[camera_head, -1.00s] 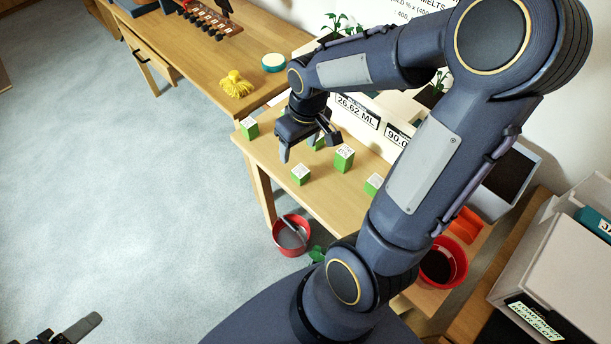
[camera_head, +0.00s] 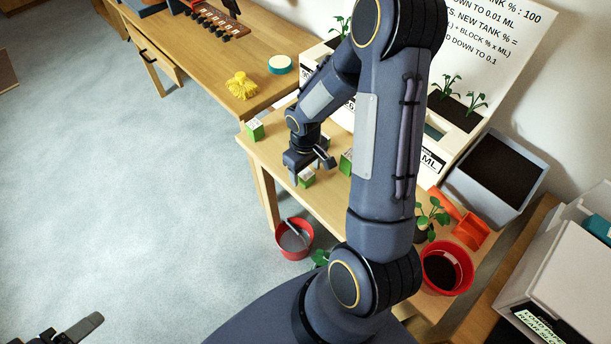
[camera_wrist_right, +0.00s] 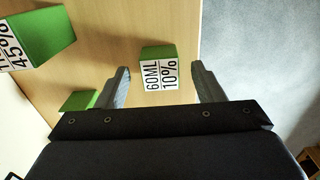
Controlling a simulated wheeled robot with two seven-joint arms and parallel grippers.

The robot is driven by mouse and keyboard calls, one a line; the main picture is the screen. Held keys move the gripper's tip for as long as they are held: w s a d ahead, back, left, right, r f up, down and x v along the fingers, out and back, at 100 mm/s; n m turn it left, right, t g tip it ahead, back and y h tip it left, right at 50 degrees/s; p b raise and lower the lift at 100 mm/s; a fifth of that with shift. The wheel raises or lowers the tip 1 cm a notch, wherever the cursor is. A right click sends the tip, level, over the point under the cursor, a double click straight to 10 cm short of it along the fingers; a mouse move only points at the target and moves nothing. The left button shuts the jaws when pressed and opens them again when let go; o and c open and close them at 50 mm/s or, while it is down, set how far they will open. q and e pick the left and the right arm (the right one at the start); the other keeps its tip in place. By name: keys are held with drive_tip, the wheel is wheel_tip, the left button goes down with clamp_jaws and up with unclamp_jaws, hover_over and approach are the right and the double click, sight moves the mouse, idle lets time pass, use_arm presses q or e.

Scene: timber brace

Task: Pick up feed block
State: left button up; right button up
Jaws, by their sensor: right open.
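Green feed blocks with white labelled tops stand on the wooden bench. In the head view, one (camera_head: 306,179) is just under my right gripper (camera_head: 309,170), one (camera_head: 346,163) is to its right, and one (camera_head: 255,130) stands at the bench's left end. In the right wrist view, a block labelled 60ML 10% (camera_wrist_right: 160,70) lies between the open fingers of my right gripper (camera_wrist_right: 162,82), with a gap on both sides. A block labelled 45% (camera_wrist_right: 40,33) and another green block (camera_wrist_right: 78,101) are to the left. My left gripper (camera_head: 80,328) shows only partly at the bottom left.
The bench (camera_head: 270,152) has an open left edge above the floor. A red bucket (camera_head: 294,239) stands on the floor below. White planters and a sign (camera_head: 500,60) stand behind.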

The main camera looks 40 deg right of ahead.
drive_tip(key=c, duration=1.1)
drive_tip(key=shift+r, duration=0.1)
